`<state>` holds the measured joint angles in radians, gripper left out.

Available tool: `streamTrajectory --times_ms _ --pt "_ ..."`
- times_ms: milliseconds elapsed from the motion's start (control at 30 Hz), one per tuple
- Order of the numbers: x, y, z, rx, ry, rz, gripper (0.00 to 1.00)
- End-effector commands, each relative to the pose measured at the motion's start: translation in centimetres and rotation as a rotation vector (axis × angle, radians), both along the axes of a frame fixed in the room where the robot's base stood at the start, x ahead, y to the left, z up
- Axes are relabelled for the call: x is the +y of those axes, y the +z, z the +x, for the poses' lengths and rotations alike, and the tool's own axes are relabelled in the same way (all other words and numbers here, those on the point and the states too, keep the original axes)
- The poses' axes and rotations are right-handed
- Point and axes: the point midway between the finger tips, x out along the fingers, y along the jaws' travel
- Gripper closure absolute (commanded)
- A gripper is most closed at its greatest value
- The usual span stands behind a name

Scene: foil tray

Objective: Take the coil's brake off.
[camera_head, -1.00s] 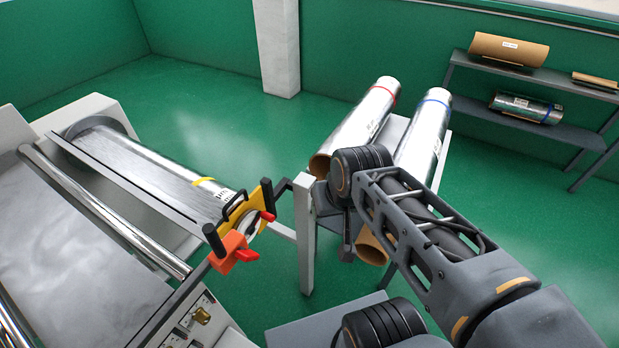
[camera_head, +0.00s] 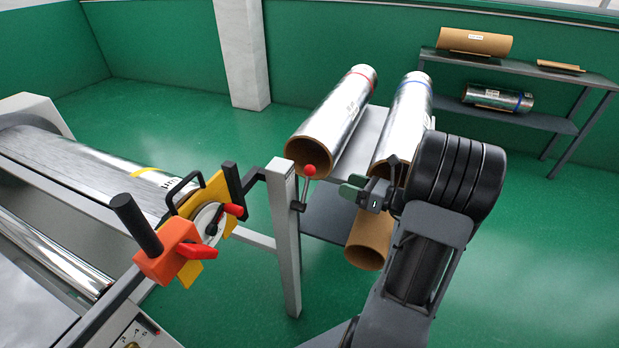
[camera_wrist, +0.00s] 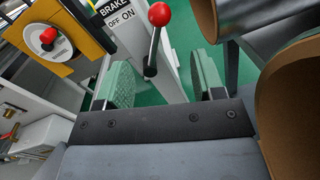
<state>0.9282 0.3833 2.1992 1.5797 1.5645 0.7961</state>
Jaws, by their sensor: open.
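The brake lever, a thin rod with a red ball knob (camera_head: 309,171), stands on a grey post (camera_head: 286,240) right of the machine. In the wrist view the lever is beyond the fingertips (camera_wrist: 166,72), nearer the left finger. The foil coil (camera_head: 110,175) with a yellow band lies in the machine at left.
A yellow plate with a white dial (camera_head: 208,222) and an orange block with red handle (camera_head: 165,252) sit left of the post. Foil rolls with a red band (camera_head: 340,110) and a blue band (camera_head: 405,115) lie on a rack close behind my gripper. A shelf (camera_head: 510,108) stands at back right.

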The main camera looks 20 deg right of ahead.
Motion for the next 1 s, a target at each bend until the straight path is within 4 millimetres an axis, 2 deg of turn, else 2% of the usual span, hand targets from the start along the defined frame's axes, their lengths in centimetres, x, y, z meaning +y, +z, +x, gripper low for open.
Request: streamTrajectory --times_ms 400,600,800,1000 --pt "4.6 0.1 6.2 0.0 0.002 0.002 0.38" --pt "6.3 0.1 8.6 -0.001 0.001 0.001 0.38" --pt "7.2 0.0 9.9 0.0 -0.001 0.001 0.38" --pt "7.5 0.0 10.3 0.0 -0.002 0.0 0.38"
